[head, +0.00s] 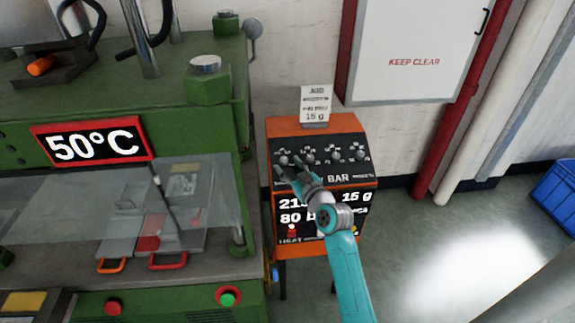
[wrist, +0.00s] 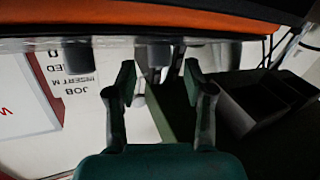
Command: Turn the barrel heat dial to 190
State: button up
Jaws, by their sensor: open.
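A row of several small dials (head: 309,157) sits on the black sloping face of an orange control cabinet (head: 318,123). Their labels are too small to read, so I cannot tell which is the barrel heat dial. My gripper (head: 288,171) is at the left part of the panel, just below the leftmost dial (head: 283,158). In the wrist view my gripper (wrist: 160,80) is open, with a dark knob (wrist: 159,53) beyond and between its fingertips. I cannot tell whether they touch. The display (head: 290,199) below is partly hidden by my arm; "21", "15 g" and "80" show.
A green press with a red-framed "50°C" display (head: 92,143) stands left. A "KEEP CLEAR" wall box (head: 413,40), red pipe (head: 455,110) and blue crate (head: 555,198) are right. Floor right of the cabinet is clear.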

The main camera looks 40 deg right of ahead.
jog(key=v, duration=1)
jog(key=shift+s, duration=0.15)
jog(key=shift+a+f, duration=0.15)
